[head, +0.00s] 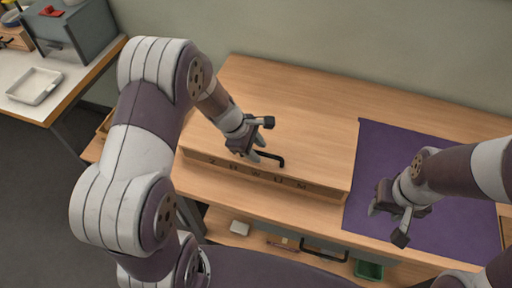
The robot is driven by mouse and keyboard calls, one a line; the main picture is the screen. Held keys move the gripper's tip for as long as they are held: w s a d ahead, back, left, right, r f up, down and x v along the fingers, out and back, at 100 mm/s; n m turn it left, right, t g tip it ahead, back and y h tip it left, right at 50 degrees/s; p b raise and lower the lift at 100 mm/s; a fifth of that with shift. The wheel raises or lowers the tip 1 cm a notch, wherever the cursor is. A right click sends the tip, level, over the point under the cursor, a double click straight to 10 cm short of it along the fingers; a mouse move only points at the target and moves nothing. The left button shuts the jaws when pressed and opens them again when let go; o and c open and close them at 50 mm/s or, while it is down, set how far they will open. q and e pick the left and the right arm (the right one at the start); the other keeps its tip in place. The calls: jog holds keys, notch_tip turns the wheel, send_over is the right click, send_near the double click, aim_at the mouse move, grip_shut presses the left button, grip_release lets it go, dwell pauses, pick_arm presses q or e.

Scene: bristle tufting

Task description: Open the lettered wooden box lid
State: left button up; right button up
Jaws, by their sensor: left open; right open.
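The lettered wooden box (310,125) stands on the wooden workbench, and its lid looks closed. Dark letters (262,176) run along its front face. My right gripper (376,207) is open and empty over the purple mat (415,150), to the right of the box.
The workbench (250,70) has bare wood behind the box. A side table at left holds a white tray (35,86) and a grey cabinet (75,38).

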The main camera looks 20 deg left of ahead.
pick_arm(q)
jog(key=shift+w+a+f, duration=0.1)
jog(key=shift+a, duration=0.15)
grip_shut()
pick_arm(e)
jog(key=shift+w+a, duration=0.1)
jog(key=shift+a, duration=0.1)
